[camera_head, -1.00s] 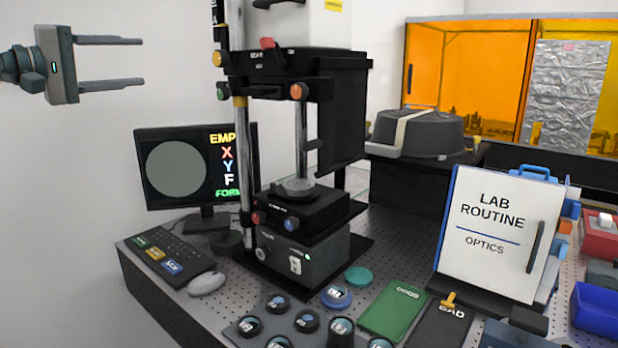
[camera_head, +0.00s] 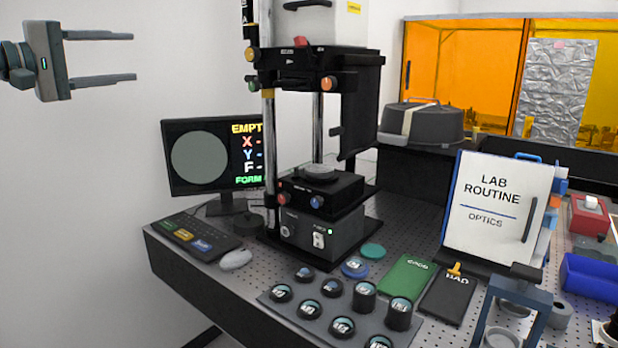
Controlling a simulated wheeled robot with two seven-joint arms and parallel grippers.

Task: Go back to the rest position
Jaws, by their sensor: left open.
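My left gripper (camera_head: 132,57) is at the upper left of the head view. Its two fingers point right and are apart, with nothing between them. It hangs in front of the bare wall, above and left of the monitor (camera_head: 200,158), and touches nothing. My right gripper does not show. The interferometer (camera_head: 318,100) stands on the perforated optical table (camera_head: 385,232), with its round stage (camera_head: 320,172) at the middle, which looks empty. The monitor shows a plain grey disc and text beginning "EMPT".
A rack (camera_head: 290,325) of dark round pieces sits in front. Behind it are a green pad (camera_head: 405,277) and a black pad (camera_head: 448,297). A "LAB ROUTINE" board (camera_head: 495,225), a blue bin (camera_head: 588,275) and a blue-grey frame (camera_head: 520,290) are at right. A keyboard (camera_head: 195,237) and mouse (camera_head: 236,260) lie left.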

